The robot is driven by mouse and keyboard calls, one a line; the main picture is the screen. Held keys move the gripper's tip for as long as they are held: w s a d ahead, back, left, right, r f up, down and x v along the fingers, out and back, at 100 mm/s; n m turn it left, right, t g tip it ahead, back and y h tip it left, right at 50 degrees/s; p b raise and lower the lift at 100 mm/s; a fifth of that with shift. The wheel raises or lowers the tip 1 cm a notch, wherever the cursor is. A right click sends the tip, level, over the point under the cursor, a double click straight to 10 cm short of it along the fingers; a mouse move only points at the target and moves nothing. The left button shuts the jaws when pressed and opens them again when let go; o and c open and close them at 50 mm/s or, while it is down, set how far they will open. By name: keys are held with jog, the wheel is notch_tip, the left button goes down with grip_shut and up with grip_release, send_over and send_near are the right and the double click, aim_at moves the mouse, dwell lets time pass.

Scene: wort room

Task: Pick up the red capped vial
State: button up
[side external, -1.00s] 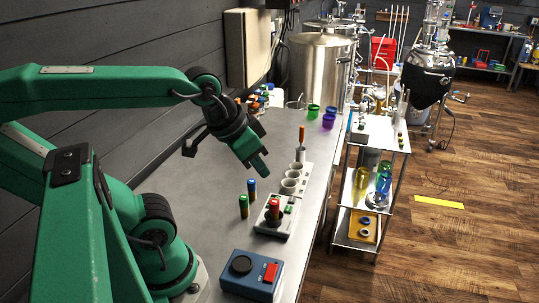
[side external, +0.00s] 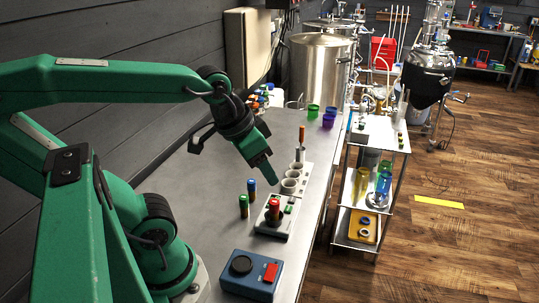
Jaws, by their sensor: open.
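The red capped vial (side external: 274,208) stands upright on the near end of a pale rack (side external: 273,229) on the grey bench. My gripper (side external: 265,177) is in the air above the bench, pointing down and a little to the right. In the picture it is just above the red capped vial and apart from it. It is open, and nothing shows between its fingers, though the gap is hard to see from this side. A green capped vial (side external: 244,206) and a blue capped vial (side external: 251,190) stand upright to the left of the rack.
A blue device (side external: 247,277) with a black disc and a red part sits in front of the rack. White cups (side external: 289,186) stand behind the red vial. Green (side external: 312,111) and purple (side external: 328,120) cups are farther back. The bench left of the vials is clear.

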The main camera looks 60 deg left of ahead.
aim_at(275, 201)
jog(key=w+a+f+g, duration=0.1)
jog(key=w+a+f, duration=0.1)
jog(key=f, duration=0.1)
jog(key=w+a+f+m+g, duration=0.1)
jog(key=w+a+f+g, duration=0.1)
jog(key=f, duration=0.1)
jog(key=w+a+f+g, duration=0.1)
jog(key=w+a+f, duration=0.1)
jog(key=f, duration=0.1)
jog(key=shift+w+f+m+g, duration=0.1)
jog(key=shift+m+g, duration=0.2)
jog(key=shift+m, duration=0.1)
jog(key=shift+w+a+f, duration=0.2)
jog(key=shift+a+f, duration=0.15)
jog(key=shift+f, duration=0.25)
jog(key=shift+f, duration=1.3)
jog(key=shift+d+f, duration=0.1)
jog(key=shift+f, duration=2.5)
jog(key=shift+c, duration=0.4)
grip_shut()
